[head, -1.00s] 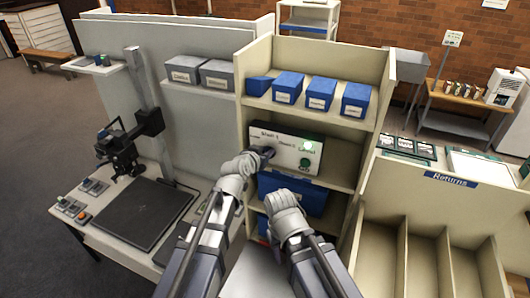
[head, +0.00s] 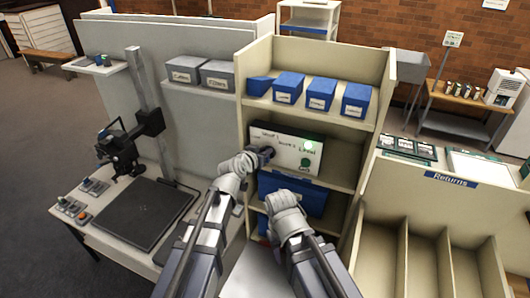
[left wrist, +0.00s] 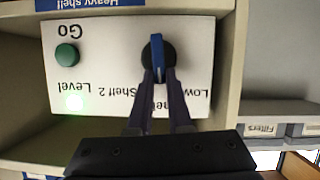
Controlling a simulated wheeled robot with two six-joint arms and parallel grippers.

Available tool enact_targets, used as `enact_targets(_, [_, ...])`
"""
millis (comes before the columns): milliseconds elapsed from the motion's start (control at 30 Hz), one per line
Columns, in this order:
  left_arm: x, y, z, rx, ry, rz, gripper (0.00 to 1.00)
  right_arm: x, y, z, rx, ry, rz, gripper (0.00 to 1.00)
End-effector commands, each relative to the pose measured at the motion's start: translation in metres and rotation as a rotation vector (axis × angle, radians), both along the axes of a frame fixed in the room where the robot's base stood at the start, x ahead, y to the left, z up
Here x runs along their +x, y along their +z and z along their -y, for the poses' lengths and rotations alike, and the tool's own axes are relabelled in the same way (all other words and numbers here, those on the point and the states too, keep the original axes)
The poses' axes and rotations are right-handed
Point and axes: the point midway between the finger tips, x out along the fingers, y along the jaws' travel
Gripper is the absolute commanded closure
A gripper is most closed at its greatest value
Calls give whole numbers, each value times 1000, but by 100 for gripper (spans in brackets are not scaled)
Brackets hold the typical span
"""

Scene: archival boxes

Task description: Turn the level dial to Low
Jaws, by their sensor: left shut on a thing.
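The white control panel (head: 287,147) stands on the middle shelf of the beige shelf unit. In the left wrist view it appears upside down. The level dial (left wrist: 147,52) is a black disc with a blue bar handle (left wrist: 157,48), nearly upright in that view. My left gripper (left wrist: 158,80) is shut on the handle. Its fingers partly cover the labels; "Low" (left wrist: 201,98) and "Shelf 2" (left wrist: 120,92) show on either side. The pointing end cannot be told. A lit green lamp (left wrist: 74,103) is by "Level", and a green button (left wrist: 67,55) by "Go". My right gripper's fingers are hidden.
Blue boxes (head: 320,93) stand on the shelf above, and a large blue box (head: 305,195) below the panel. The shelf unit's side walls flank the panel. A desk with a camera stand (head: 140,110) is left; the Returns compartments (head: 425,245) are right.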

Motion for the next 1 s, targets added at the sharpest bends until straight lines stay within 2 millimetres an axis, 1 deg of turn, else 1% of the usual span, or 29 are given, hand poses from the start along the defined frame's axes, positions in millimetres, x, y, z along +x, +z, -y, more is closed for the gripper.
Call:
enact_targets(267, [4, -4, -7, -212, -1, -90, 100, 0, -8, 0, 0, 2, 0, 55])
enact_targets(600, [7, -10, -14, -481, -3, -202, 100, 0, -24, 0, -1, 3, 0, 55])
enact_targets(800, [8, -12, -16, -601, -4, -251, 100, 0, -33, 0, -1, 3, 0, 55])
enact_targets(1000, [8, -12, -18, -680, -5, -285, 100, 0, -39, 0, -1, 2, 0, 55])
